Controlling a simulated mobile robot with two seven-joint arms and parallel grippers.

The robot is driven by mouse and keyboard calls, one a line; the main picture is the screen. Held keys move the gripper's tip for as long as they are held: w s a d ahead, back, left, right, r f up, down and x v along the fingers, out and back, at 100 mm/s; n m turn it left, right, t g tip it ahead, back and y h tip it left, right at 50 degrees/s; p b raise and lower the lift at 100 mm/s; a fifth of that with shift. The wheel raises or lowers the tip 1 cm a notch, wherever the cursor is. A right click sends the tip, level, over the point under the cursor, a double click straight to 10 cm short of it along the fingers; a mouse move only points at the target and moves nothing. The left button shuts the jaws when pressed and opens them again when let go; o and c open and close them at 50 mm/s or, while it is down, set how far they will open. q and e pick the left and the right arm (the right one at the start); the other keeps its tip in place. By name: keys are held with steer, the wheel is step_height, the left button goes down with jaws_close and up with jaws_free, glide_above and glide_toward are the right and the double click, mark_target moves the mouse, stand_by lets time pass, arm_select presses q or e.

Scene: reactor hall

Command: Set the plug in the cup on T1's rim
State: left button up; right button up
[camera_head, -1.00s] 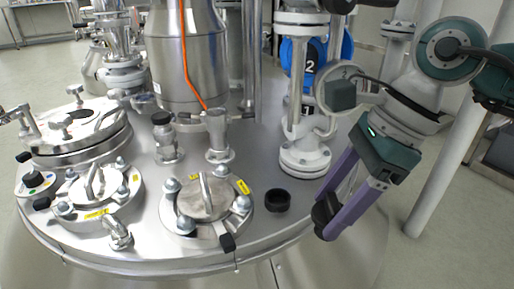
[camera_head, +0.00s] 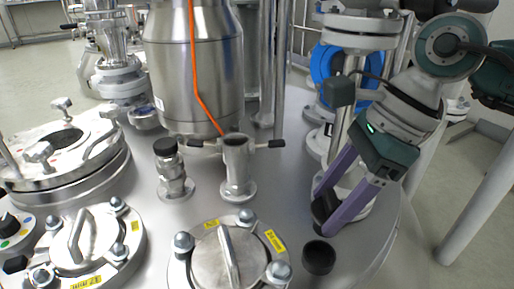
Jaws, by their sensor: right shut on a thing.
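The cup (camera_head: 319,257) is a small, black, round holder on the steel rim of the vessel T1 (camera_head: 375,262), at the lower right of the head view. My right gripper (camera_head: 323,212) has purple fingers and comes in from the right. It is shut on a dark plug (camera_head: 325,203), which is mostly hidden between the fingers. In the picture the fingertips are just above the cup, and the plug shows apart from it. Their exact height over the lid is hard to tell. My left gripper is out of view.
A round clamped hatch (camera_head: 222,262) with a handle and bolts lies left of the cup. A short open pipe stub (camera_head: 238,168) and a black-capped fitting (camera_head: 172,170) stand behind it. Bare lid lies between stub and piping.

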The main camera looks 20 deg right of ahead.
step_height(320, 180, down, 2)
steer(key=shift+s+b, duration=0.15)
steer(key=shift+b, duration=0.6)
steer(key=shift+f+b, duration=2.45)
steer(key=shift+f, duration=0.4)
steer(key=o, duration=1.4)
